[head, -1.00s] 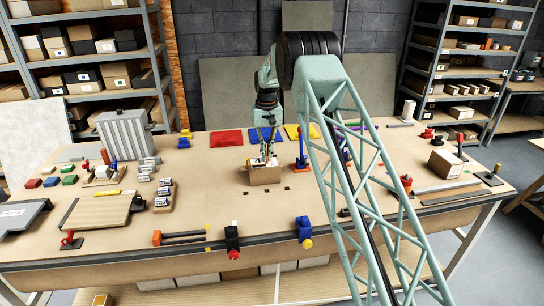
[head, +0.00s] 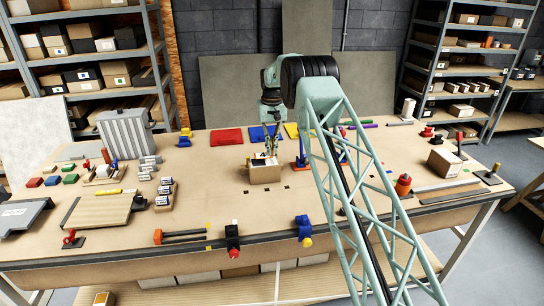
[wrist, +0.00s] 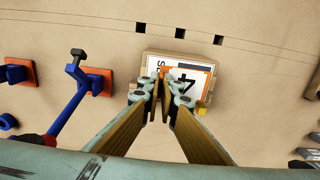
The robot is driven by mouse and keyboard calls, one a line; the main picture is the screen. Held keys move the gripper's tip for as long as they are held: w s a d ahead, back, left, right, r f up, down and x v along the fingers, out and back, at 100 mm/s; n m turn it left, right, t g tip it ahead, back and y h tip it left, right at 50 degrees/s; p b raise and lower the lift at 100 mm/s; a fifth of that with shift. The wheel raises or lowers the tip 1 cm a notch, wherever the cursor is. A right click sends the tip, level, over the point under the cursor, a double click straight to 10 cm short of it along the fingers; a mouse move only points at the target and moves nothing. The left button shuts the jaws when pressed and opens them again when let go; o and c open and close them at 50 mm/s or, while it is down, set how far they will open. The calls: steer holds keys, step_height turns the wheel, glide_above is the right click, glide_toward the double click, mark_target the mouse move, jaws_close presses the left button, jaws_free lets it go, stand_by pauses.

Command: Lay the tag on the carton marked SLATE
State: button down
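A small brown carton (head: 265,174) stands on the workbench, centre of the head view. In the wrist view its top (wrist: 145,74) lies just beyond my fingertips. A white label (wrist: 152,64) there shows letters that seem to begin with S; the rest is covered. An orange-bordered white tag (wrist: 187,76) with a black 4 lies over the carton top, right of the label. My gripper (wrist: 158,88) points down over the near edge of the tag. Its fingertips are close together with a narrow gap. I cannot tell whether they touch the tag.
A blue post with an orange base (wrist: 97,80) stands left of the carton in the wrist view. Red (head: 226,137) and blue (head: 258,133) panels lie behind the carton. A second carton (head: 444,162) stands at the right. Bare bench surrounds the carton's front.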

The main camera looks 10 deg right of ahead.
steer(key=shift+w, duration=0.1)
steer(key=shift+w+d, duration=0.1)
steer(key=shift+f+p, duration=0.45)
steer(key=shift+f, duration=1.3)
steer(key=shift+f, duration=0.15)
steer(key=c, duration=2.9)
jaws_free()
steer(key=shift+r+b, duration=0.6)
steer(key=shift+r, duration=5.55)
steer(key=shift+r, duration=0.15)
